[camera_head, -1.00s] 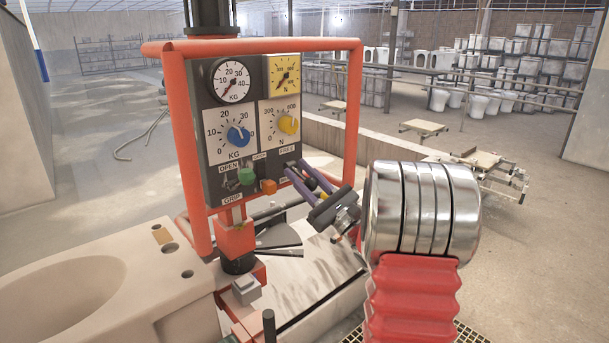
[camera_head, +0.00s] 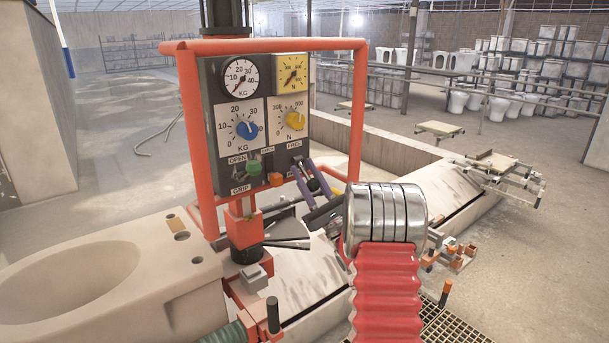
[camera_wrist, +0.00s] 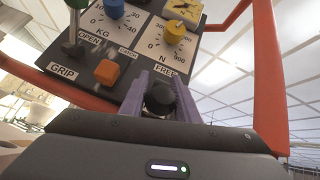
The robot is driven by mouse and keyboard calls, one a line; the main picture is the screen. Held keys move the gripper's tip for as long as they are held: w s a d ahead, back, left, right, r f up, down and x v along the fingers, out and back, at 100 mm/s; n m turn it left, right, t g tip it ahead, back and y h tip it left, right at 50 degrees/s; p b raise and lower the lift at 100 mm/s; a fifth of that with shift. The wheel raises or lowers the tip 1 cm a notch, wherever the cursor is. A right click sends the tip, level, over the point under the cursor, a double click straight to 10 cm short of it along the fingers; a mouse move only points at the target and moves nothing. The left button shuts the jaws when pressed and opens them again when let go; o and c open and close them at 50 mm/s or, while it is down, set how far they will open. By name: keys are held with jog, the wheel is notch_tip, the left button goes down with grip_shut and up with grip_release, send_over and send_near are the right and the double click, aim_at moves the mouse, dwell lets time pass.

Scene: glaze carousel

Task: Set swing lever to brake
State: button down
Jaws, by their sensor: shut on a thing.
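The swing lever is a black knob (camera_wrist: 160,97) held between the two purple fingers of my gripper (camera_wrist: 163,82) in the wrist view. The knob sits just below the FREE label on the grey control panel (camera_wrist: 130,62). In the head view my gripper (camera_head: 303,164) reaches the lower right corner of the panel (camera_head: 205,90), with the dark knob (camera_head: 313,185) between its fingers. A label lower down beside the lever is mostly hidden by a finger, so I cannot read it or tell the lever's exact setting.
An orange knob (camera_head: 275,180) and a green knob (camera_head: 254,168) stand left of the lever. An orange tube frame (camera_head: 357,115) surrounds the panel. A pale ceramic basin (camera_head: 75,270) is at lower left. Open floor lies at right.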

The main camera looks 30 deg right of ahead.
jog(key=shift+d+r, duration=0.1)
jog(key=shift+d, duration=0.25)
jog(key=c, duration=1.4)
grip_release()
jog(key=shift+a, duration=0.1)
jog(key=shift+o, duration=0.2)
jog(key=shift+s+f, duration=0.1)
jog(key=shift+f, duration=0.1)
